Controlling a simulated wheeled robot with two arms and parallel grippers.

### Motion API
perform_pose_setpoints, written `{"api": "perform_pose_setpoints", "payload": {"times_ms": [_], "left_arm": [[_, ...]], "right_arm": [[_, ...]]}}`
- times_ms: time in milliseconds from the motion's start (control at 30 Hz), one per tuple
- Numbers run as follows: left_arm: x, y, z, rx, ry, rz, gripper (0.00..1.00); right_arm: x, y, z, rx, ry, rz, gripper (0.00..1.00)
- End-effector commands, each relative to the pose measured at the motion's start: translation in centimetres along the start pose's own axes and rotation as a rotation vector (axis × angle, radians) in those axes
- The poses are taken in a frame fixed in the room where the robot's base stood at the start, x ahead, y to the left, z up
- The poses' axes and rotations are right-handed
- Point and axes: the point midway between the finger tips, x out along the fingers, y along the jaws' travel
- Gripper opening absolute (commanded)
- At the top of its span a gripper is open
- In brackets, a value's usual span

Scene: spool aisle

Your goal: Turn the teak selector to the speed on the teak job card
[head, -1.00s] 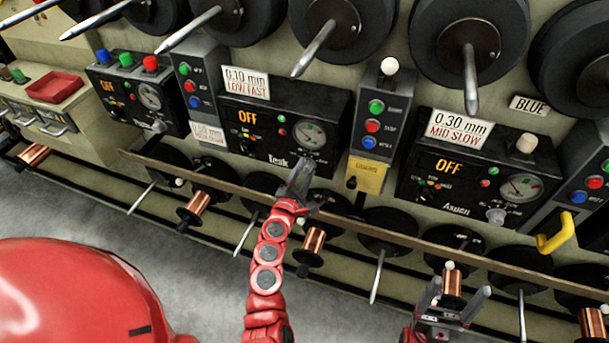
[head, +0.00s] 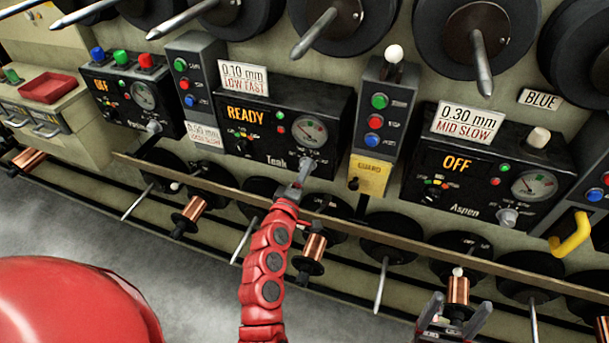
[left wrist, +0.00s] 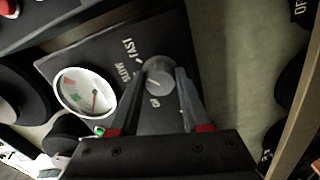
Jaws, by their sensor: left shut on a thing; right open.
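The teak panel (head: 262,140) is a black box labelled "Teak", its orange display reading "READY". The teak job card (head: 243,78) on top reads "0.10 mm LOW FAST". The teak selector (head: 308,164) is a grey round knob at the panel's lower right. In the left wrist view the selector (left wrist: 160,77) sits between the fingers, with "FAST" and "SLOW" printed beside it; its pointer setting is unclear. My left gripper (head: 298,187) is shut on the selector. My right gripper (head: 456,312) is open, low at the right, below the panels.
The aspen panel (head: 480,180) reads "OFF", with its card (head: 467,122) above. A yellow guard box (head: 369,175) stands right of teak. A long rail (head: 395,233) runs below the panels, with spools beneath. A yellow handle (head: 571,236) projects at right.

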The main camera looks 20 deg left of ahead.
Motion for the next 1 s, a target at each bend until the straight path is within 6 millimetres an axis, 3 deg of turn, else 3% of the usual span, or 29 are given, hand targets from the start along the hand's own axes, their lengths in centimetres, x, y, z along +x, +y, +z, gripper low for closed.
{"api": "perform_pose_setpoints", "payload": {"times_ms": [300,767,800,967,1000], "left_arm": [[-0.01,-0.12,0.10,0.097,-0.002,-0.001,0.00],[-0.02,-0.12,0.08,0.112,-0.002,-0.002,0.00],[-0.02,-0.11,0.08,0.112,-0.002,-0.002,0.48],[-0.02,-0.10,0.07,0.111,-0.002,-0.001,0.77],[-0.02,-0.09,0.07,0.111,-0.002,-0.001,0.77]], "right_arm": [[-0.63,-0.03,0.11,0.000,0.000,0.000,0.77],[-0.66,-0.03,0.11,0.000,0.000,0.000,0.77],[-0.66,-0.03,0.12,0.000,0.000,0.000,0.77],[-0.66,-0.03,0.11,0.000,0.000,0.000,0.77],[-0.66,-0.03,0.11,0.000,0.000,0.000,0.77]]}}
